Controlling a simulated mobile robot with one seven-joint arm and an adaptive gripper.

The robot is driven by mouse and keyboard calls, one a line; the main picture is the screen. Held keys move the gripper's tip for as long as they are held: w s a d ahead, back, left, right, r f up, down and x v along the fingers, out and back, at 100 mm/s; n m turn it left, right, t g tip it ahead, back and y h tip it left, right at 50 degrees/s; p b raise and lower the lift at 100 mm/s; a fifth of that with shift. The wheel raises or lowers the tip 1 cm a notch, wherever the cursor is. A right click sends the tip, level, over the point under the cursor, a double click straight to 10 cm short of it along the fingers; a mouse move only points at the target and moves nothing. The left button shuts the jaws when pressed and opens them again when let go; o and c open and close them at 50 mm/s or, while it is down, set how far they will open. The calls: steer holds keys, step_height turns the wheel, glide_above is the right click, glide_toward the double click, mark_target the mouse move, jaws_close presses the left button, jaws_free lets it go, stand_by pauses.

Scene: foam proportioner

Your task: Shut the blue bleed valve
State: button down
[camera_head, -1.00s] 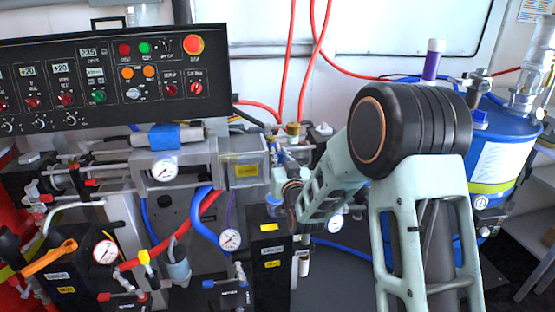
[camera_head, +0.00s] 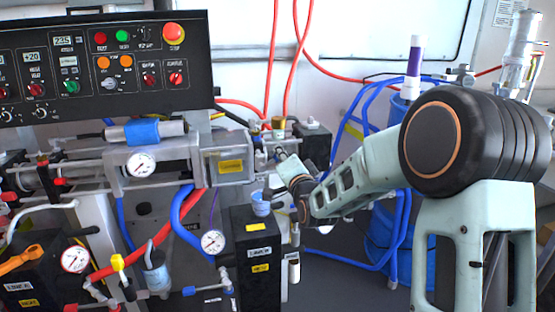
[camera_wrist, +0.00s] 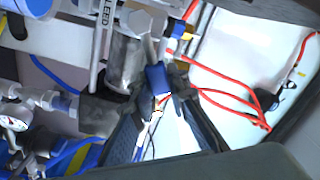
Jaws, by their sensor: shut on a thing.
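In the head view my gripper (camera_head: 287,168) is at the right end of the pump assembly, and the blue handle cannot be made out there.
The pump body with a yellow label (camera_head: 230,167) is just left of my gripper. A black box (camera_head: 257,270) with yellow labels stands below. Red hoses (camera_head: 302,60) hang behind. A blue drum (camera_head: 385,240) with blue hoses stands at the right, partly behind my arm.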

steer(key=shift+w+d+f+m+b, duration=0.15)
steer(key=shift+f+m+b, duration=0.35)
steer(key=shift+m, duration=0.55)
steer(key=shift+d+f+m+b, duration=0.2)
steer(key=shift+f+m+b, duration=0.15)
steer(key=shift+f+m, duration=0.55)
steer(key=shift+w+d+f+m+b, duration=0.15)
steer(key=shift+f+m+b, duration=0.25)
steer(key=shift+m, duration=0.85)
steer(key=shift+s, duration=0.15)
steer(key=c, duration=1.8)
jaws_free()
steer(key=shift+c, duration=0.2)
steer(key=v, duration=1.2)
